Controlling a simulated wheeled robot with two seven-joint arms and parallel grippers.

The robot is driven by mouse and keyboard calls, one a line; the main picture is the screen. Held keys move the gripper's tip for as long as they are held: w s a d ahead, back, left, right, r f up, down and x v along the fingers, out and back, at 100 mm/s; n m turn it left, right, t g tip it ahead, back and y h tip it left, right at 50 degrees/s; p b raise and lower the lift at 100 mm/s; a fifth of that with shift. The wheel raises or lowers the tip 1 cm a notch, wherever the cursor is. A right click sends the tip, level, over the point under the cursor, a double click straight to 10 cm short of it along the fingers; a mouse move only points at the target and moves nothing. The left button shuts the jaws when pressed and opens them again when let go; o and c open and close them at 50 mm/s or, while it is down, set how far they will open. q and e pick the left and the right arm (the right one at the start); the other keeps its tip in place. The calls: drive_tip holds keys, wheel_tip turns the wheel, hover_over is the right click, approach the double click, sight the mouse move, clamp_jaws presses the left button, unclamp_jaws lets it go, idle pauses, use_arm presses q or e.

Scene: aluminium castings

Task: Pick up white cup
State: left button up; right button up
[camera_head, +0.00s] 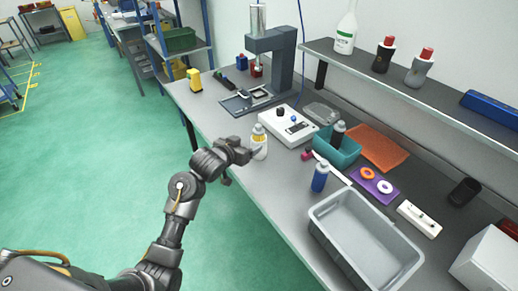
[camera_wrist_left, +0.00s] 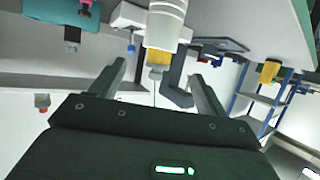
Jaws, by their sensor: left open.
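The white cup (camera_head: 260,152) stands upright near the front edge of the grey workbench, with yellow showing on its upper part. In the left wrist view, where the scene appears upside down, the white cup (camera_wrist_left: 166,28) is ahead of the fingers, with its yellow part between their tips in the picture. My left gripper (camera_head: 242,158) is just to the left of the cup, at the bench edge. The left wrist view shows the left gripper (camera_wrist_left: 158,69) open, with nothing held between its fingers. Contact with the cup cannot be told. My right gripper is not in view.
A white control box (camera_head: 287,130) and a press stand (camera_head: 270,68) are behind the cup. A blue bottle (camera_head: 320,178), a teal bin (camera_head: 337,149) and a grey tray (camera_head: 318,222) are to its right. The bench left of the cup is largely clear.

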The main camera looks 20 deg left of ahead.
sight(256, 140)
use_arm(q)
drive_tip(key=x, duration=0.5)
drive_tip(key=shift+d+f, duration=0.1)
drive_tip(key=shift+w+p, duration=0.1)
drive_tip(key=shift+p, duration=0.2)
drive_tip(key=x, duration=0.2)
drive_tip(key=p+x, duration=0.1)
drive_tip(key=x, duration=0.2)
drive_tip(key=shift+s+f, duration=0.2)
drive_tip(key=shift+f, duration=0.1)
drive_tip(key=c, duration=1.4)
